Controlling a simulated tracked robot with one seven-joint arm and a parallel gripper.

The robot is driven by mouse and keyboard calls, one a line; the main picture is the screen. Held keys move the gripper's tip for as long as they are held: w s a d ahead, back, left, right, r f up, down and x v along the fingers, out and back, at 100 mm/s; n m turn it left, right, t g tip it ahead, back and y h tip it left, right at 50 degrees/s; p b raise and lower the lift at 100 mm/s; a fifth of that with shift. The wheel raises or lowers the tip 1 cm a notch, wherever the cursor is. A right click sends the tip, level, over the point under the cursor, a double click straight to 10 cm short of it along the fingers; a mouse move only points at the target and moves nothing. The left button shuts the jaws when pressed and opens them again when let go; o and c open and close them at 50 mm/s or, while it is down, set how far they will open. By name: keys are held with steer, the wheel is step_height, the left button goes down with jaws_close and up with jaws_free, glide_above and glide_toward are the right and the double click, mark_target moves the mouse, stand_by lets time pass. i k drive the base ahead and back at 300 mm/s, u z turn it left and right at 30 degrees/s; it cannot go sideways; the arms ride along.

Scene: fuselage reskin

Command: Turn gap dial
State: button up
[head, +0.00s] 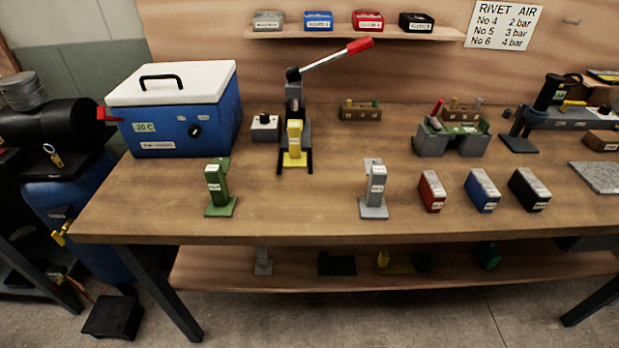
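No dial with a readable gap label shows in the head view. A small pale box with a dark knob (265,127) stands on the bench, left of the lever press (294,95); its marking is too small to read. The press has a raised lever with a red grip and a yellow block (294,140) at its base. I cannot tell which knob is the gap dial. My gripper is not in view.
A green stand (218,190) and a grey stand (374,190) are near the front of the wooden bench (300,215). Red (431,192), blue (482,192) and black (529,190) boxes are at right. A grey fixture (452,140) stands behind. The front middle is clear.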

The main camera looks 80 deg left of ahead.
mark_target(264, 118)
steer(key=u, duration=0.05)
steer(key=i, duration=0.15)
steer(key=u, duration=2.85)
steer(key=k, duration=0.8)
steer(key=u, duration=0.2)
steer(key=i, duration=0.8)
steer(key=z, duration=0.05)
